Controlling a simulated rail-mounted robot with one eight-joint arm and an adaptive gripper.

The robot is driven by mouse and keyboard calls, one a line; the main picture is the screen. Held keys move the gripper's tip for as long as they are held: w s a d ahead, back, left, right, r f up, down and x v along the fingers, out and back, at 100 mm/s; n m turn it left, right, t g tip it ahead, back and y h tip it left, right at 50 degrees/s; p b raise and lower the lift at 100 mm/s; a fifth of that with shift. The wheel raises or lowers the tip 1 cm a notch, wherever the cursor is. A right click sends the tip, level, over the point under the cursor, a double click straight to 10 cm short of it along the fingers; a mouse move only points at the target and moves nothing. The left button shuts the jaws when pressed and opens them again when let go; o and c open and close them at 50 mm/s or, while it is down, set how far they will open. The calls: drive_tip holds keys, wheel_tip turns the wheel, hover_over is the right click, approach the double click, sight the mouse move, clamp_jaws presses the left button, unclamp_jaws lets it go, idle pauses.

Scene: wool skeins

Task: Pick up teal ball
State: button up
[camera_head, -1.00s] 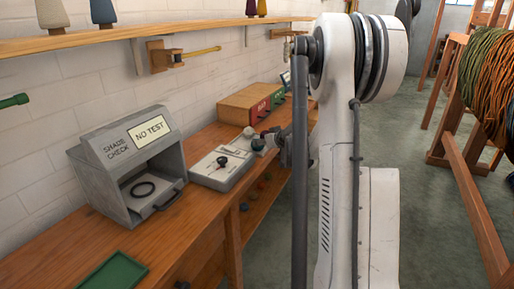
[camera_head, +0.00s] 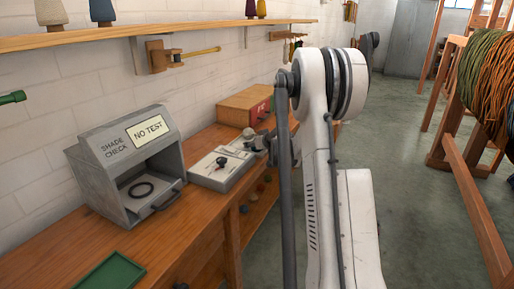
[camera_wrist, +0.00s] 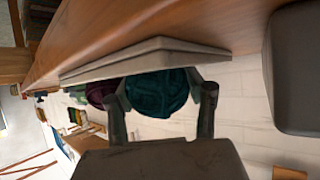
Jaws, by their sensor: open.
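The teal ball (camera_wrist: 158,93) is a round, dark teal wool ball. In the wrist view it shows between the two fingers of my open gripper (camera_wrist: 159,86). Its upper part is cut off by a pale grey slab-like edge (camera_wrist: 150,58). I cannot tell whether either finger touches it. A dark purple ball (camera_wrist: 101,93) sits just left of it, partly behind the left finger. In the head view my arm stands over the bench's right side, and I cannot make out the teal ball there.
The wooden bench (camera_head: 75,262) carries a grey shade-check box (camera_head: 88,177), a grey device with a black knob (camera_head: 218,178), a wooden box (camera_head: 240,108) and a green tray (camera_head: 112,272). Wooden racks with coloured skeins (camera_head: 485,65) stand right. Open floor lies between.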

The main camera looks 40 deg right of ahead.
drive_tip(key=shift+c, duration=0.4)
drive_tip(key=c, duration=1)
drive_tip(key=shift+r, duration=0.15)
